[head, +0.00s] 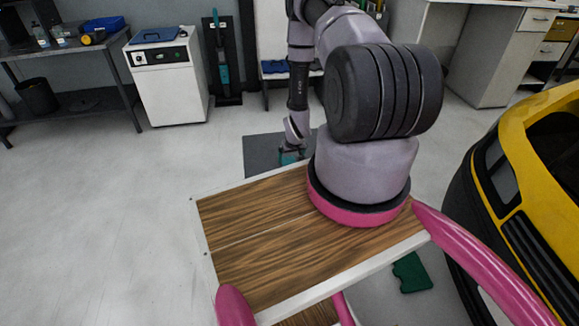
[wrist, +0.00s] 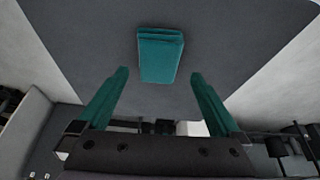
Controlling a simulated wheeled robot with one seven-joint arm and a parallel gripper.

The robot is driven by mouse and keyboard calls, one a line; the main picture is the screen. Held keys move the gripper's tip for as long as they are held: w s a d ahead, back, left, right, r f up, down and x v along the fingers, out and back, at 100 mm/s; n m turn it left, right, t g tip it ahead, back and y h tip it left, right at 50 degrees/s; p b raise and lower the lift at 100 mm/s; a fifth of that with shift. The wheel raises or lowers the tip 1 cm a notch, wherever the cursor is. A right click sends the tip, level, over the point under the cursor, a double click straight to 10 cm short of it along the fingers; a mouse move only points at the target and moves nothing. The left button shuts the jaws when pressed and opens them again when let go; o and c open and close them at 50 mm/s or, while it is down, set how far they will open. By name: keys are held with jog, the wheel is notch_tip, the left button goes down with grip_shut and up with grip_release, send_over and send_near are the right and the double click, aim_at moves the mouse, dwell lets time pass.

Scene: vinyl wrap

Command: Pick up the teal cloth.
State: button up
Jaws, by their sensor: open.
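The teal cloth (wrist: 160,57) is a folded, roughly rectangular stack lying on a dark grey mat (wrist: 85,40) in the wrist view. My gripper (wrist: 158,73) has two teal fingers spread wide, one to each side of the cloth in the picture, with nothing between them. The fingers look apart from the cloth, and the height above it is hard to judge. In the head view my gripper (head: 291,156) reaches down over the grey mat (head: 262,155) on the floor. There the cloth cannot be told apart from the teal fingers.
A yellow vehicle (head: 540,130) stands close on the right. A dark green flat item (head: 411,272) lies on the floor near it. A white cabinet (head: 170,82) and a dark workbench (head: 75,50) stand at the back left. The floor at left is clear.

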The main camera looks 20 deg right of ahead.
aim_at(290, 162)
jog(key=x, duration=0.5)
jog(key=shift+d+f, duration=0.15)
jog(key=shift+d, duration=0.05)
jog(key=c, duration=1.2)
jog(key=shift+o, duration=0.2)
notch_tip(290, 162, up, 10)
